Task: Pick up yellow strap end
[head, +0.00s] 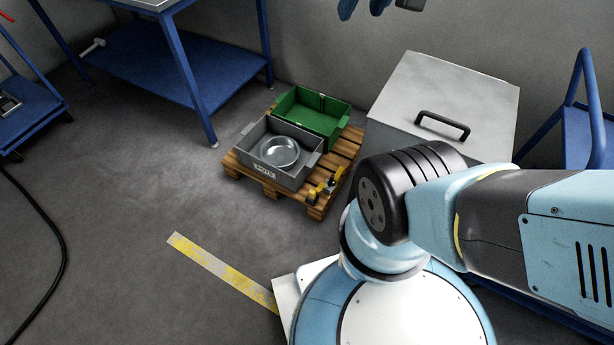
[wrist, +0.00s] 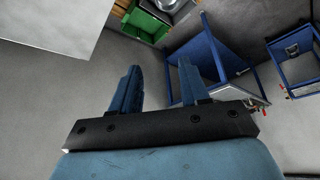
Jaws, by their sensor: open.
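The yellow strap end (head: 326,186) is a small yellow piece with dark parts at the right front corner of the wooden pallet (head: 250,170), beside the grey crate (head: 258,170). I cannot make it out in the wrist view. My gripper shows at the top edge of the head view (head: 362,9), partly cut off, high up and well apart from the strap. In the wrist view my gripper (wrist: 157,83) is open, with two blue fingers spread and nothing between them.
A round metal pot (head: 279,152) sits in the grey crate. A green crate (head: 328,118) stands behind it, also in the wrist view (wrist: 146,22). A large grey box with a black handle (head: 443,124) stands right of the pallet. A blue table (head: 180,65) stands at the back left.

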